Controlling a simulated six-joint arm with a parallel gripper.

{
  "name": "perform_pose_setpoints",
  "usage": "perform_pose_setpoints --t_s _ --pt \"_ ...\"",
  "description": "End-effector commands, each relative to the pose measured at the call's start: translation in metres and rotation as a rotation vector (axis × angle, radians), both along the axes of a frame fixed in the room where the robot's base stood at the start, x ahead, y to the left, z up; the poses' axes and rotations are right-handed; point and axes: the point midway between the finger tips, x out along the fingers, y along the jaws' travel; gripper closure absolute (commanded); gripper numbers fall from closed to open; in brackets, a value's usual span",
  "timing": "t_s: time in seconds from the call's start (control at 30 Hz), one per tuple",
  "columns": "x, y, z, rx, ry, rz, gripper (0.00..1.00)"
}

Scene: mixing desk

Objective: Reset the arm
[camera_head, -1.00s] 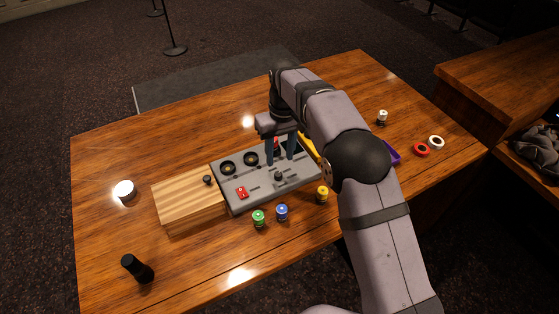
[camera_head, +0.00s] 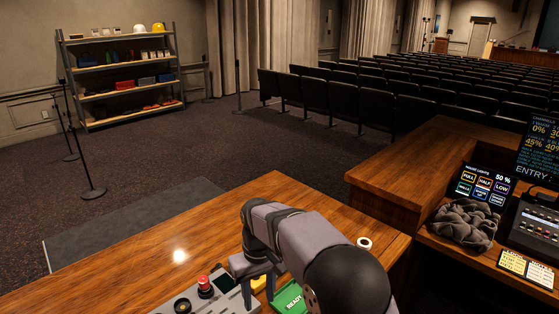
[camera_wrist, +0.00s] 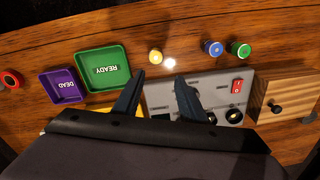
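My gripper (camera_head: 258,287) is at the bottom of the head view, by the right side of the grey control panel (camera_head: 231,302). In the wrist view its two dark fingers (camera_wrist: 158,96) are apart with nothing between them. They are over the left end of the panel (camera_wrist: 217,91) and the edge of the green READY tray (camera_wrist: 90,77). My arm hides much of the desk there.
The wrist view shows a purple DEAD tray (camera_wrist: 62,93), yellow (camera_wrist: 155,57), blue (camera_wrist: 212,47) and green (camera_wrist: 240,48) cylinders, and a wooden box (camera_wrist: 292,99). A side counter (camera_head: 430,165) holds screens and a dark cloth bundle (camera_head: 465,224). The desk's far left is clear.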

Motion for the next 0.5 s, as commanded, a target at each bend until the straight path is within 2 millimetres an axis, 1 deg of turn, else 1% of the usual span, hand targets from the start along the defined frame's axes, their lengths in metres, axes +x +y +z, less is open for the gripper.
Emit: perform_pose_setpoints --t_s 0.03,0.1,0.17,0.2,0.27,0.3,0.37,0.4,0.5 --pt "-0.009 -0.023 0.004 -0.002 -0.002 -0.042 0.62" --pt "-0.022 -0.049 0.005 -0.005 -0.004 -0.092 0.62" --pt "-0.036 -0.071 0.005 -0.008 -0.005 -0.135 0.62" --pt "-0.046 -0.085 0.005 -0.010 -0.006 -0.164 0.62" --pt "-0.062 -0.105 0.003 -0.013 -0.007 -0.207 0.62" --pt "-0.075 -0.118 0.002 -0.015 -0.008 -0.236 0.62" --pt "-0.094 -0.136 -0.001 -0.017 -0.008 -0.277 0.62" --pt "-0.107 -0.147 -0.003 -0.019 -0.008 -0.305 0.62" --pt "-0.140 -0.169 -0.010 -0.023 -0.009 -0.368 0.62"
